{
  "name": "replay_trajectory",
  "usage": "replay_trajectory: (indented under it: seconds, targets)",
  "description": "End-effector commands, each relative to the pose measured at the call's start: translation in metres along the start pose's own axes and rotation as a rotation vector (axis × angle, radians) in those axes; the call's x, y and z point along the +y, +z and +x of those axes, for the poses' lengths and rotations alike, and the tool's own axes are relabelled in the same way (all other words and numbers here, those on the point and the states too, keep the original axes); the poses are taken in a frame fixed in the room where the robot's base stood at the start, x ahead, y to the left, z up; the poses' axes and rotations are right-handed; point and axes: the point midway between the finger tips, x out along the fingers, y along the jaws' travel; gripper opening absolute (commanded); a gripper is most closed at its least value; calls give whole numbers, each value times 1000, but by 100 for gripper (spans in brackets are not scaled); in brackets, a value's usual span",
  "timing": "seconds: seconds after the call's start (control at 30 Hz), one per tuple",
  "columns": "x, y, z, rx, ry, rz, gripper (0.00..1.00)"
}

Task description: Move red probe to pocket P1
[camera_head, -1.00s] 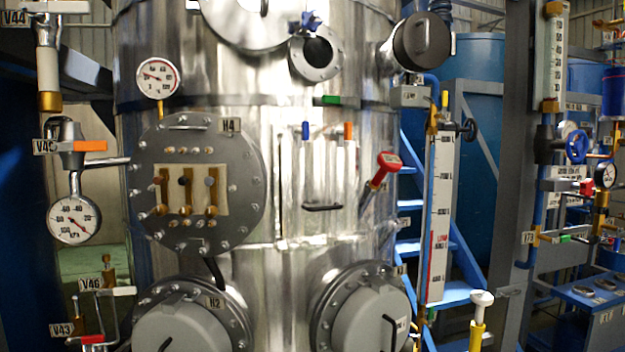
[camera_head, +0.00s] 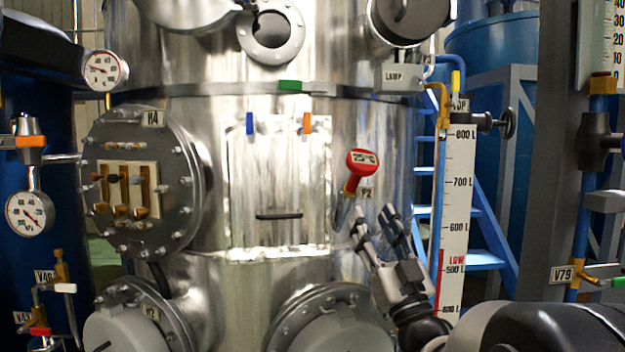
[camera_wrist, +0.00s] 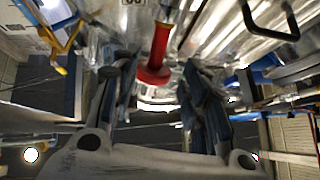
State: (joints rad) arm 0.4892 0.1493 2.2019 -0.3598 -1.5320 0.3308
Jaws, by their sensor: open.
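The red probe (camera_head: 359,168) has a red head with a small display. It is tilted and sits in a metal pocket (camera_head: 342,208) on the tank wall, beside a tag that reads P2 (camera_head: 366,193). My gripper (camera_head: 374,222) is open, just below and to the right of the probe, pointing up toward the tank. In the wrist view the probe (camera_wrist: 158,50) shows its red handle and round flange above and between the open fingers (camera_wrist: 159,75). The fingers do not visibly grip it. I cannot make out a pocket marked P1.
A sight panel with a dark handle (camera_head: 279,216) is left of the probe. A level gauge (camera_head: 455,200) with a valve (camera_head: 495,123) stands close to the right of my gripper. Round manholes (camera_head: 335,325) bulge out below. Blue stairs (camera_head: 485,230) are behind.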

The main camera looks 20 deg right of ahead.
Motion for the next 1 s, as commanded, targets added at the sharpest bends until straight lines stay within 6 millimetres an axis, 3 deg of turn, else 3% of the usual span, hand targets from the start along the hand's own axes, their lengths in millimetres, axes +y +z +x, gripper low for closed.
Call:
replay_trajectory:
  seconds: [0.17, 0.53, 0.8, 1.0]
  targets:
    - [0, -1, 16, 4, -2, 0, 42]
    - [-1, -5, 72, 0, -1, 2, 42]
    - [0, -1, 93, 3, -1, 0, 42]
    - [0, 0, 98, 1, 0, 0, 42]
